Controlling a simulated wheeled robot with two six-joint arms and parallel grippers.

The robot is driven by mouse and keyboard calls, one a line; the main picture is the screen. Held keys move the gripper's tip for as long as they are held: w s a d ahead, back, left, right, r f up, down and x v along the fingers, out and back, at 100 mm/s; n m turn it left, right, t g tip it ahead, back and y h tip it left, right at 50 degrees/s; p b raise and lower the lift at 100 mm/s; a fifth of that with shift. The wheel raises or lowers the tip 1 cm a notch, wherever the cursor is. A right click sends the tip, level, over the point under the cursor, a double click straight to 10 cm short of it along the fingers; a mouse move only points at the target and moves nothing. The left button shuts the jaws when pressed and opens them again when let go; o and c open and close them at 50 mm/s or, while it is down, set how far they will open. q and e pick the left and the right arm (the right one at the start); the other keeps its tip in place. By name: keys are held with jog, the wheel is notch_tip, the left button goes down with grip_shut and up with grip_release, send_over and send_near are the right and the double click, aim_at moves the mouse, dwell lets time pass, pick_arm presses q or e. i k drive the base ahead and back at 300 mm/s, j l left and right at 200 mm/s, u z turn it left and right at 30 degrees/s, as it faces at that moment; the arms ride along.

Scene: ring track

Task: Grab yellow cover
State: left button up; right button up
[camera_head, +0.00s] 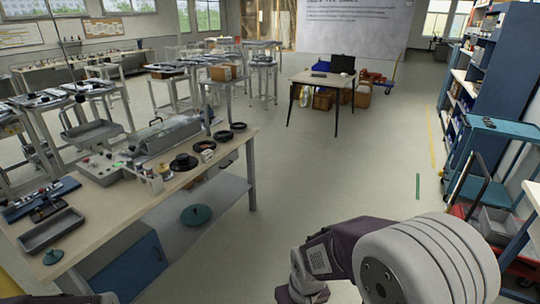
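I cannot make out a clear yellow cover in the head view. Neither gripper shows. Only part of my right arm fills the lower right, and the fingers of both hands are outside the picture.
A workbench (118,218) on the left holds black ring parts, trays and a grey machine (165,135). A far desk (322,80) carries a laptop (342,64). Blue shelves (497,75) and a teal cart (502,128) line the right. The middle floor is clear.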

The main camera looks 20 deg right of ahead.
aim_at(163, 168)
jog(key=i+u, duration=0.25)
jog(key=i, duration=0.25)
jog(key=i+l+u, duration=0.2)
jog(key=i, duration=0.3)
jog(key=i+l+u, duration=0.25)
jog(key=i, duration=0.25)
jog(key=i+l+u, duration=0.25)
jog(key=i, duration=0.2)
jog(key=l, duration=0.1)
